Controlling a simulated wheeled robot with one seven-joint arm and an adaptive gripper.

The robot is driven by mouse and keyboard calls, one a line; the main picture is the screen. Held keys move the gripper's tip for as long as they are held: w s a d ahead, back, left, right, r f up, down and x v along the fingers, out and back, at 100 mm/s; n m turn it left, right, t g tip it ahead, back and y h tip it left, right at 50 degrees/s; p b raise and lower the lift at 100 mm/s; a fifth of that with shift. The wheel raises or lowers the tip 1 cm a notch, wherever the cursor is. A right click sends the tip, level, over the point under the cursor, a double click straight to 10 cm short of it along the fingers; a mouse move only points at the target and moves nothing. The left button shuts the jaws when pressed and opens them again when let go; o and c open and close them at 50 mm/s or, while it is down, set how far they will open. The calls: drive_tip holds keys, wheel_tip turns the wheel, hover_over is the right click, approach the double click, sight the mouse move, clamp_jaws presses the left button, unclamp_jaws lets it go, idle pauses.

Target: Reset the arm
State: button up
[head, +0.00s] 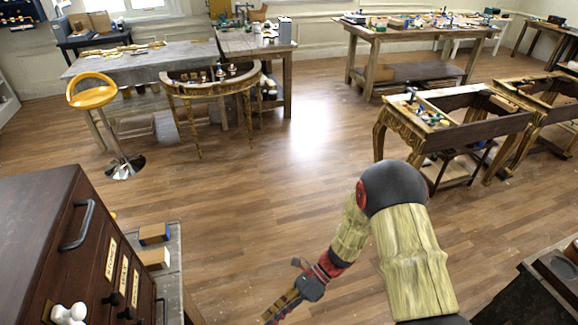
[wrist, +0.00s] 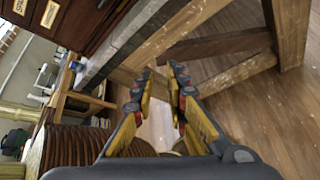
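My arm reaches out at the lower right of the head view and bends down to the left. My gripper (head: 284,306) hangs over the wooden floor at the bottom edge of that view, to the right of the dark drawer cabinet. In the wrist view my gripper (wrist: 176,82) shows two yellow and black fingers with a clear gap between them. It is open, and nothing is held between the fingers. Wooden table legs and a floor area lie beyond the fingertips.
A dark drawer cabinet (head: 60,230) stands at the lower left, beside a grey bench (head: 173,262) with small boxes. A yellow stool (head: 93,97), a gilt console (head: 213,88) and several workbenches stand farther back. The middle floor (head: 260,190) is clear.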

drive_tip(key=s+d+r+n+t+h+b, duration=0.3)
drive_tip(key=d+r+n+t+h, duration=0.2)
drive_tip(key=d+r+n, duration=0.5)
drive_tip(key=s+d+r+n+t+h+b, duration=0.3)
drive_tip(key=d+r+n+t, duration=0.4)
drive_tip(key=r, duration=1)
drive_tip(key=d+n+h+b, duration=0.1)
drive_tip(key=d+n+h, duration=0.1)
drive_tip(key=d, duration=0.4)
drive_tip(key=shift+s+d+n+t+h, duration=0.2)
drive_tip(key=shift+n+t+h, duration=0.15)
drive_tip(key=shift+n, duration=0.25)
drive_tip(key=shift+a, duration=0.1)
